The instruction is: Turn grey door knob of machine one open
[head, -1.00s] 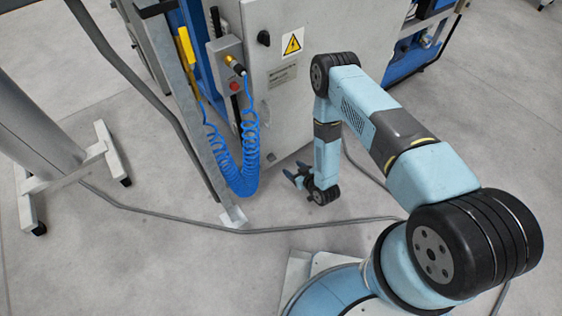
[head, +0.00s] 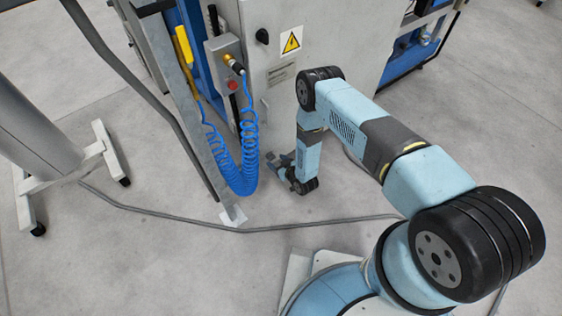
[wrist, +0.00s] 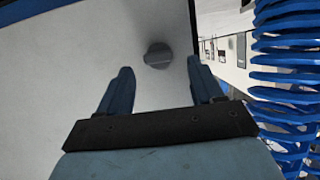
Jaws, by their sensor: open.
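The grey knob (wrist: 158,55) shows in the wrist view as a round grip with a ridge, on a pale machine door (wrist: 90,50). My gripper (wrist: 160,64) is open, its two dark blue fingers spread with the knob between them in the picture. I cannot tell how near the fingertips are to the knob; no contact is visible. In the head view my gripper (head: 274,165) is low in front of the grey cabinet (head: 350,30), close to its lower left edge. The grey knob cannot be made out there.
A blue coiled hose (head: 247,150) hangs just left of my gripper; it also fills the right side of the wrist view (wrist: 285,80). A metal post (head: 190,100) stands left of it. A grey cable (head: 240,230) lies across the floor. A black knob (head: 262,37) sits higher on the cabinet.

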